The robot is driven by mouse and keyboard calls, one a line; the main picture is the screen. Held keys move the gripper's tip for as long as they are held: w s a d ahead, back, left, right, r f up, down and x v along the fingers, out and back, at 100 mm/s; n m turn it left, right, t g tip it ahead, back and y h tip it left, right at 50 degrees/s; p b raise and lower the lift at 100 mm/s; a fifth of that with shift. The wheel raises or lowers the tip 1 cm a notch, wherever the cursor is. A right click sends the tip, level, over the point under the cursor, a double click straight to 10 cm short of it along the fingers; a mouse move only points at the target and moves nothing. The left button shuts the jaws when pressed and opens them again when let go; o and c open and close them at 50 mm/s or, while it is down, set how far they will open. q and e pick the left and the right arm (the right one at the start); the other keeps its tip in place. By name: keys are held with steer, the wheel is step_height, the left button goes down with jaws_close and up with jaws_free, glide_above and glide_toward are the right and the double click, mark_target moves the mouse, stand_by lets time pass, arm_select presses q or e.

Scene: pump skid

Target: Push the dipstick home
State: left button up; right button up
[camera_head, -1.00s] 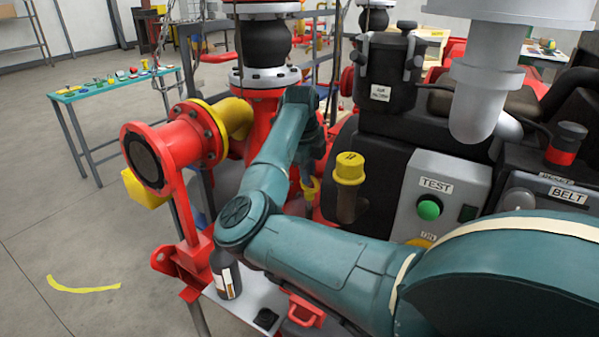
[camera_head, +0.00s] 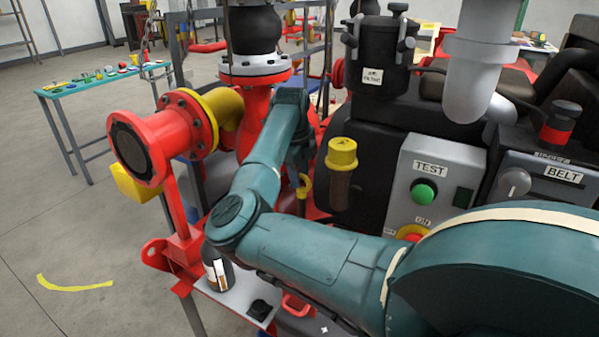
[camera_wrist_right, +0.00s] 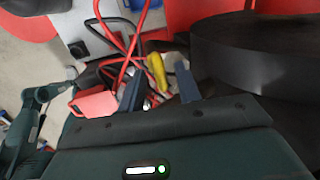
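The dipstick's yellow handle (camera_head: 304,186) shows low beside the dark engine block in the head view, partly behind my right gripper. My right gripper (camera_head: 298,172) points down at it from above. In the right wrist view the yellow handle (camera_wrist_right: 157,72) lies ahead of the gap between my two blue-grey fingertips (camera_wrist_right: 160,88), nearer the left one. The fingers stand apart; I cannot tell whether either touches the handle. The dipstick's lower part and its tube are hidden. My left gripper is not in the head view.
A yellow cap (camera_head: 341,155) on a brown neck stands right of the gripper. A grey TEST panel (camera_head: 436,183) is farther right. A dark bottle (camera_head: 217,270) stands on a small shelf. Red and black cables (camera_wrist_right: 125,55) run close by the fingers in the wrist view.

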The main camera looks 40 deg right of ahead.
steer(key=shift+r, duration=0.15)
step_height(320, 180, up, 13)
steer(key=a+b, duration=0.1)
steer(key=a, duration=0.1)
steer(key=shift+s+a+b, duration=0.15)
steer(key=shift+s+b, duration=0.25)
steer(key=shift+f, duration=0.2)
